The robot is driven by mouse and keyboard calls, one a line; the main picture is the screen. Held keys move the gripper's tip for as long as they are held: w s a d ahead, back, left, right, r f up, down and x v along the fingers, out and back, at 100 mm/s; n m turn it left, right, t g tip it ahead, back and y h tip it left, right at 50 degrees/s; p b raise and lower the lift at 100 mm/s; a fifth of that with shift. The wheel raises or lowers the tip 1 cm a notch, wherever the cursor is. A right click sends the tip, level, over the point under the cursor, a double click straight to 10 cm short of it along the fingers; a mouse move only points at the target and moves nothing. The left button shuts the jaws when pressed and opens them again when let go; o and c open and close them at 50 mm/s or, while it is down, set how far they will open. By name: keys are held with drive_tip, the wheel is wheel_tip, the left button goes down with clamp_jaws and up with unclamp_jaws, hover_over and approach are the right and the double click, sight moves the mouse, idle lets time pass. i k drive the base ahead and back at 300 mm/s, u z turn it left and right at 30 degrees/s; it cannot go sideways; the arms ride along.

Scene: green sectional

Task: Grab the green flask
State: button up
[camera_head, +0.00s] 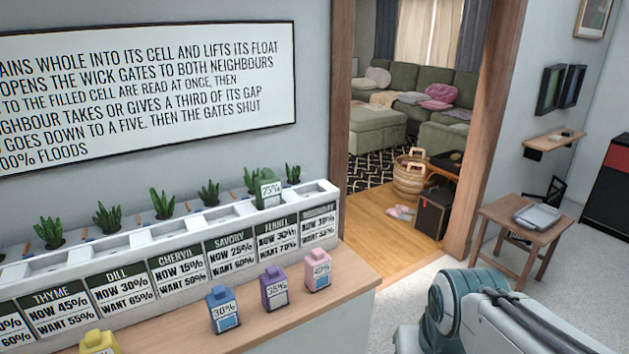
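The green flask (270,189) carries a white label that seems to read 75%. It stands upright at the long white planter (160,232), toward its right end, above the Fennel card. Its lower part is partly hidden, so I cannot tell how deep it sits in a cell. A plant stands close on either side of it. My arm shows at the bottom right, well to the right of the flask. My gripper is not in view.
On the wooden counter (247,331) in front of the planter stand a blue flask (223,309), a purple flask (274,287), a pink flask (317,270) and a yellow flask (99,343). A small wooden table (537,236) stands at right. Open floor lies right of the counter.

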sight(269, 191)
drive_tip(key=z, duration=0.15)
drive_tip(key=i, duration=0.65)
drive_tip(key=u, duration=0.75)
drive_tip(key=i, duration=0.55)
drive_tip(key=u, duration=0.55)
